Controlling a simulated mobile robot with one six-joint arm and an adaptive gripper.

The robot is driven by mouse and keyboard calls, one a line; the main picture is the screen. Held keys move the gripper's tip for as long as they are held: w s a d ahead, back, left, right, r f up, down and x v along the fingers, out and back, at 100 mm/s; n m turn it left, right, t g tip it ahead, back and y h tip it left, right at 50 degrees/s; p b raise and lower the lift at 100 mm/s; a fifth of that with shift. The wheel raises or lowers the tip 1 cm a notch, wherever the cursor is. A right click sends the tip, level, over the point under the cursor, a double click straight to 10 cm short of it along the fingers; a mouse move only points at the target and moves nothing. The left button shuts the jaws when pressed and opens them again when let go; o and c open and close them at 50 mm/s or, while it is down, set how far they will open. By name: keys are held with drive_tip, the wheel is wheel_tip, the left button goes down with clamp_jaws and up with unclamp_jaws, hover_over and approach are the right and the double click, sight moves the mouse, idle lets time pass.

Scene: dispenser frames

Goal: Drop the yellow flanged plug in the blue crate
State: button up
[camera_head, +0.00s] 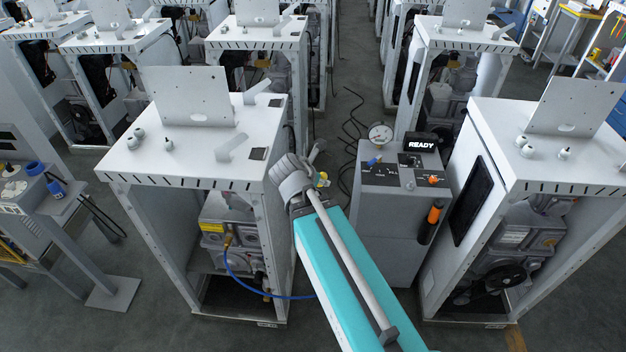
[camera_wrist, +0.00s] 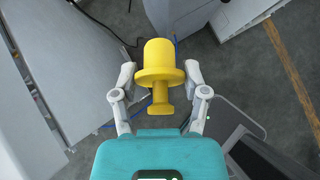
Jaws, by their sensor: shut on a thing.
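The yellow flanged plug (camera_wrist: 160,62) has a domed head, a wide flange and a narrower stem in the wrist view. My gripper (camera_wrist: 160,78) is shut on it, with one finger on each side near the flange. The plug is held in the air above the grey floor. I cannot make out a blue crate in either view.
A white dispenser frame (camera_head: 190,150) stands just left of my arm. A grey console (camera_head: 400,190) with a READY display and a gauge stands to the right. Another frame (camera_head: 560,150) is further right. A blue hose (camera_head: 270,295) hangs low. Dark cables lie on the floor behind.

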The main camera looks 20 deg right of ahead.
wheel_tip(320, 180, down, 7)
drive_tip(key=b, duration=0.5)
drive_tip(key=shift+b, duration=0.4)
drive_tip(key=shift+s, duration=0.1)
